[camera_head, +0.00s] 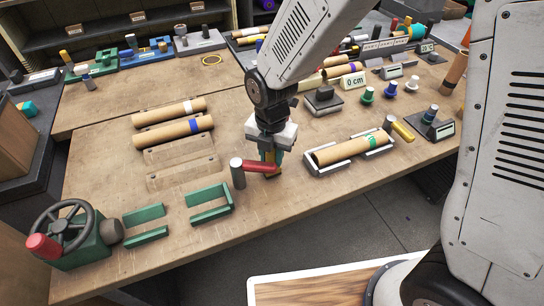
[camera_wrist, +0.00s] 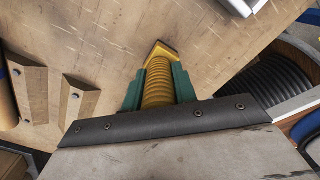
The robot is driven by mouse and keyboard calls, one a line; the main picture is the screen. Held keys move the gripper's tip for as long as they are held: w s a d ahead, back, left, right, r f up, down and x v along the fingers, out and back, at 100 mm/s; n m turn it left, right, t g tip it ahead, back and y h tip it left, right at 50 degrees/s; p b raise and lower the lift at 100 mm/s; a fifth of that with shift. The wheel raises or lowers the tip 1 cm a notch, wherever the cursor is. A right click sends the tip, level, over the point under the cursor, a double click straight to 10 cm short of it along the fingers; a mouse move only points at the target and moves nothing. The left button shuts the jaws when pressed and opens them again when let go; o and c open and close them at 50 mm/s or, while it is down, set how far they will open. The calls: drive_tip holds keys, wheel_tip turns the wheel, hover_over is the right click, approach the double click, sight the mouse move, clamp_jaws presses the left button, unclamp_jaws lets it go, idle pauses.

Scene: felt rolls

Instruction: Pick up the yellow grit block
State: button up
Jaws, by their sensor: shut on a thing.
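My gripper (camera_head: 268,156) points straight down over the front part of the bench. In the wrist view its green fingers are shut on the yellow grit block (camera_wrist: 159,82), which has a ribbed body and a wedge-shaped far end. In the head view the yellow block (camera_head: 272,176) shows only in part, below the fingers and close to the bench top. A red bar in front hides some of the fingers and block. I cannot tell whether the block touches the bench.
The red bar (camera_head: 262,166) and grey post (camera_head: 237,173) stand close to my gripper. Green brackets (camera_head: 209,204) lie to the left, a grey tray (camera_head: 318,168) with a roll to the right. Brown rolls (camera_head: 172,131) lie behind left. The bench front edge is near.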

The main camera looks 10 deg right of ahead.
wheel_tip(320, 180, up, 17)
drive_tip(key=shift+r, duration=0.2)
idle(0.5)
